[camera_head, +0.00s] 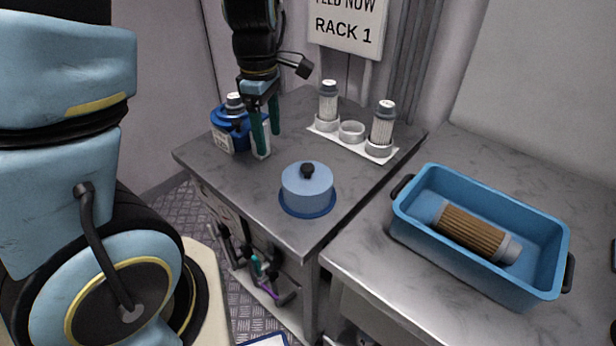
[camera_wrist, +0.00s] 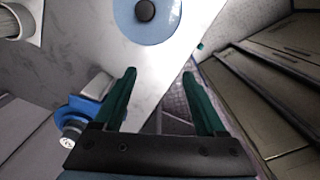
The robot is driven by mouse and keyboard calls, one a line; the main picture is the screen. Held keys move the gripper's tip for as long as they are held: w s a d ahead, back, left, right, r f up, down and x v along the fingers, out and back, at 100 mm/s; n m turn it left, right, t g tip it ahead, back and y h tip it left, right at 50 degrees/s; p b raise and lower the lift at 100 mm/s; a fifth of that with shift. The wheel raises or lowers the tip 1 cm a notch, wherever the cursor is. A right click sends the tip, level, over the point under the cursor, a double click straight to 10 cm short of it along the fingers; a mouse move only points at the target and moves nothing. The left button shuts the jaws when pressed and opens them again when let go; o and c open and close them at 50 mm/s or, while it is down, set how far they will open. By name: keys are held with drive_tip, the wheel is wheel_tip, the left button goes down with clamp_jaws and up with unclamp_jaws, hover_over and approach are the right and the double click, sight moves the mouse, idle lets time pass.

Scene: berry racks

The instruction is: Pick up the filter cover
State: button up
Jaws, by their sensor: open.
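The filter cover (camera_head: 306,187) is a light blue round dome with a black knob on top and a darker blue rim at its base. It sits upright near the front of the grey table. In the wrist view the cover (camera_wrist: 168,28) shows at the top edge, partly cut off. My gripper (camera_head: 267,144) points down with its green fingers apart and empty, behind and to the left of the cover. In the wrist view my gripper (camera_wrist: 159,74) shows open, with the cover beyond its fingertips and not between them.
A white holder (camera_head: 352,141) with two upright white filters stands at the back right. On the right counter a blue bin (camera_head: 482,268) holds a brown pleated filter (camera_head: 472,230). A RACK 1 sign (camera_head: 347,28) stands behind.

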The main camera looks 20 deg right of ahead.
drive_tip(key=s+d+r+n+p, duration=0.2)
drive_tip(key=d+n, duration=0.2)
drive_tip(key=d, duration=0.3)
hover_over(307, 166)
drive_tip(key=f, duration=0.5)
drive_tip(key=shift+s+a+f+b, duration=0.1)
drive_tip(key=shift+s+f+b, duration=0.05)
drive_tip(key=shift+s+b, duration=0.15)
drive_tip(key=shift+w+f+p, duration=0.15)
drive_tip(key=shift+f, duration=1.2)
drive_tip(key=shift+w+f+p, duration=0.1)
drive_tip(key=shift+f+p, duration=0.05)
drive_tip(key=shift+f, duration=1.15)
clamp_jaws()
